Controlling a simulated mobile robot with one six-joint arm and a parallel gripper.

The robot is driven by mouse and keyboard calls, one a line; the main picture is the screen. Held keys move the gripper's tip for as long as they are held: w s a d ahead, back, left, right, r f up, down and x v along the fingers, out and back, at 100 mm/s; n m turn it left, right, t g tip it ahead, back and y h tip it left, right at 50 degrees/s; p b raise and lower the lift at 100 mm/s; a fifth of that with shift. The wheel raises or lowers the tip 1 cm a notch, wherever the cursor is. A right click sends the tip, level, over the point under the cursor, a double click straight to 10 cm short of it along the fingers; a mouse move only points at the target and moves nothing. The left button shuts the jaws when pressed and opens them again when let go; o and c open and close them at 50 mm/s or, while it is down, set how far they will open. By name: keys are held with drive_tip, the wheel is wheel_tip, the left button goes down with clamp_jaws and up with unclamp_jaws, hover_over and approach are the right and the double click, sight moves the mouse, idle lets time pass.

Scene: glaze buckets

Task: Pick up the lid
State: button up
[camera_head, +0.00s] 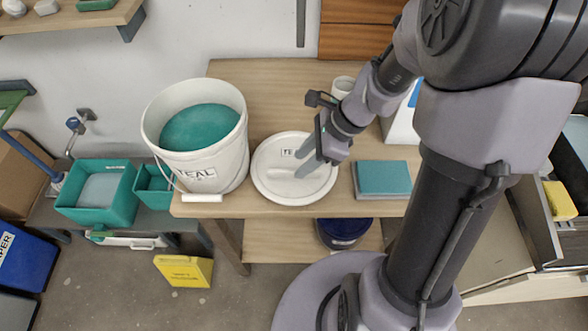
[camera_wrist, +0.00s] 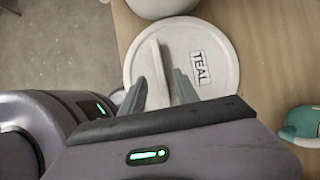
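The round white lid (camera_head: 270,184) lies flat on the wooden table, right of the white bucket (camera_head: 212,160) labelled TEAL, which is open and full of teal glaze. In the wrist view the lid (camera_wrist: 221,45) shows a TEAL label and a raised bar handle (camera_wrist: 154,62). My gripper (camera_head: 303,163) is over the lid. In the wrist view its two fingers (camera_wrist: 161,88) are apart, one on each side of the handle's near end, with gaps visible. The exact height of the fingertips above the lid is hard to tell.
A teal-topped block (camera_head: 382,178) lies right of the lid on the table (camera_head: 262,75). A white cup (camera_head: 342,87) stands behind my gripper. A dark blue bucket (camera_head: 342,232) is on the lower shelf. A yellow sign (camera_head: 184,270) stands on the floor at the left.

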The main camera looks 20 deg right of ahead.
sight(294, 164)
drive_tip(key=b+x, duration=0.1)
drive_tip(key=x, duration=0.3)
drive_tip(key=shift+d+b, duration=0.25)
drive_tip(key=shift+b, duration=0.1)
drive_tip(key=shift+r, duration=0.1)
clamp_jaws()
